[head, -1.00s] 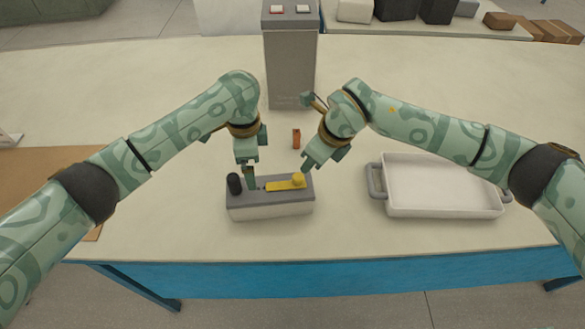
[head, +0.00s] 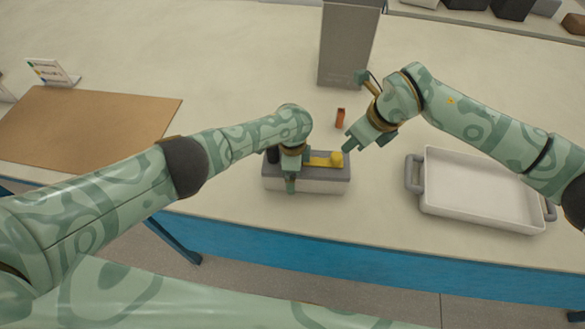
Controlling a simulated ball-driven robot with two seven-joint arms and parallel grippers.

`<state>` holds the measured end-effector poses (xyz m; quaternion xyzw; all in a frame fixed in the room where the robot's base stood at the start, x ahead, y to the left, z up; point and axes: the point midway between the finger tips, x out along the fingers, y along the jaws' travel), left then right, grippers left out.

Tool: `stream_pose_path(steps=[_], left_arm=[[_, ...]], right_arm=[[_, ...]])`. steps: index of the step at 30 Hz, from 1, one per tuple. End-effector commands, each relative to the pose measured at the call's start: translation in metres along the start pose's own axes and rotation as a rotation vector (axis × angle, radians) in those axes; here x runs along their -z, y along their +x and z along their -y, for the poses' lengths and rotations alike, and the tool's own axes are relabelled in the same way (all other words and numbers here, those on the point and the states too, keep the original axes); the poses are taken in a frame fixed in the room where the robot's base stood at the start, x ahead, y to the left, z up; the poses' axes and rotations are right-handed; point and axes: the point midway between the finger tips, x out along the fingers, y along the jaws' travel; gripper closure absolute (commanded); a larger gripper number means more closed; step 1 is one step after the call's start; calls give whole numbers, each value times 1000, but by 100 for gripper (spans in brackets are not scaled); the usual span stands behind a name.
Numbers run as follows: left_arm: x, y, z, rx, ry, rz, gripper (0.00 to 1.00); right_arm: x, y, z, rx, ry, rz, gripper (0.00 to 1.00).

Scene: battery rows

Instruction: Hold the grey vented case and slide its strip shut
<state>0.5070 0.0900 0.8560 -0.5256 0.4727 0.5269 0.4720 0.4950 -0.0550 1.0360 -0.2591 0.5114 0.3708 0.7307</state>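The grey vented case (head: 325,186) stands on the table in the head view, with a dark top and a lighter front. A yellow strip (head: 320,161) with a round yellow knob lies along the right part of its top. My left gripper (head: 290,181) is at the left part of the case, a finger reaching down before its front face. It hides part of the top and the strip's left end. Whether it grips the case cannot be told. My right gripper (head: 350,143) is just above and right of the knob, seemingly apart from it; its finger gap is unclear.
A black cylinder (head: 272,155) sits at the case's left end, partly hidden. A small orange-brown cylinder (head: 340,118) stands behind the case. A white tray (head: 480,193) is at right, a grey block (head: 345,45) behind, a brown mat (head: 85,125) at left.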

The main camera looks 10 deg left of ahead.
Motion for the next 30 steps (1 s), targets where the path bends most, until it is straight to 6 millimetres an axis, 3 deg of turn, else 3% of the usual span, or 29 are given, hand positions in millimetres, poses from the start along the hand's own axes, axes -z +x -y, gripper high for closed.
stream_pose_path(steps=[11,15,17,30], left_arm=[[0,4,0,2,0,0,3],[0,4,0,1,0,0,42],[0,4,0,1,-1,0,54],[0,3,0,1,-1,0,54]], right_arm=[[0,0,0,0,0,0,64],[0,0,0,0,0,0,64],[0,0,0,0,0,0,64],[0,0,0,0,0,0,64]])
